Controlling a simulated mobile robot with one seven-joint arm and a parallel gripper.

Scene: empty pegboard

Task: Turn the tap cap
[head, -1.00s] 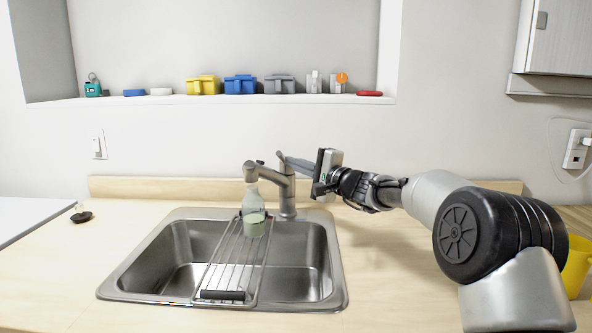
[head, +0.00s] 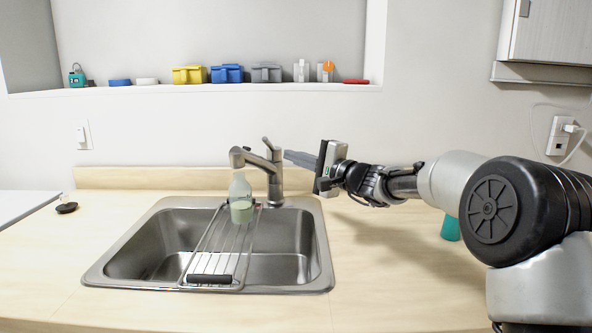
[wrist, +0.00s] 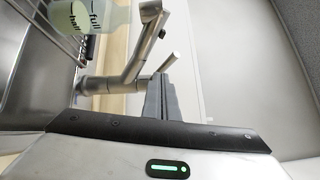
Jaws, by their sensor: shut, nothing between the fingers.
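The grey metal tap (head: 275,184) stands upright behind the sink, its spout (head: 238,157) pointing left. A thin lever (head: 268,144) sticks up and left from the cap at its top. The tap (wrist: 132,82) and its lever (wrist: 169,62) also show in the wrist view. My gripper (head: 287,154) is just right of the tap top, its thin grey fingers shut together and empty, pointing left. In the wrist view the fingers (wrist: 160,82) end close to the lever; I cannot tell whether they touch it.
A clear bottle with green liquid (head: 241,211) stands under the spout on a wire rack (head: 222,250) across the steel sink (head: 310,262). The counter right of the sink is mostly free. A teal object (head: 450,229) is partly behind my arm. Boxes stand on the wall ledge.

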